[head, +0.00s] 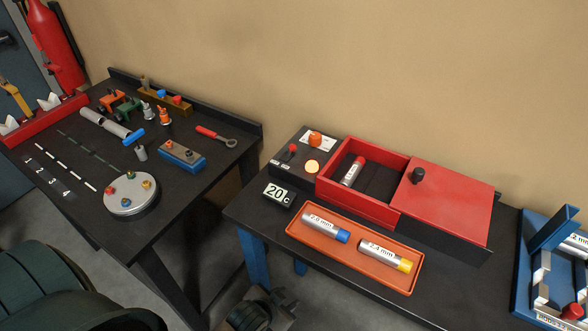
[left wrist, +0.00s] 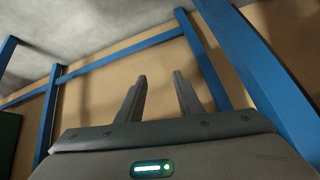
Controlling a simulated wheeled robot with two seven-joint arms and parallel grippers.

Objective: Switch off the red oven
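The red oven (head: 345,200) stands on the right-hand bench. Its red lid (head: 450,205), with a black knob, covers the right part; the left part is open and holds a silver tube with a red cap (head: 353,171). The dark control panel at its left bears a small red-tipped switch (head: 292,149), an orange knob (head: 315,138) on a white plate and a pale orange round lamp (head: 312,167) that looks lit. My left gripper (head: 283,297) is low, below the bench's front edge, away from the panel. In the left wrist view its fingers (left wrist: 160,76) are apart and empty. My right gripper is not visible.
A display (head: 278,195) reading 20 C and an orange tray (head: 350,256) with two labelled tubes lie in front of the oven. A blue rack (head: 522,285) is at far right. The left bench (head: 190,205) holds several tools and parts. Blue bench legs (head: 254,255) stand near my left gripper.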

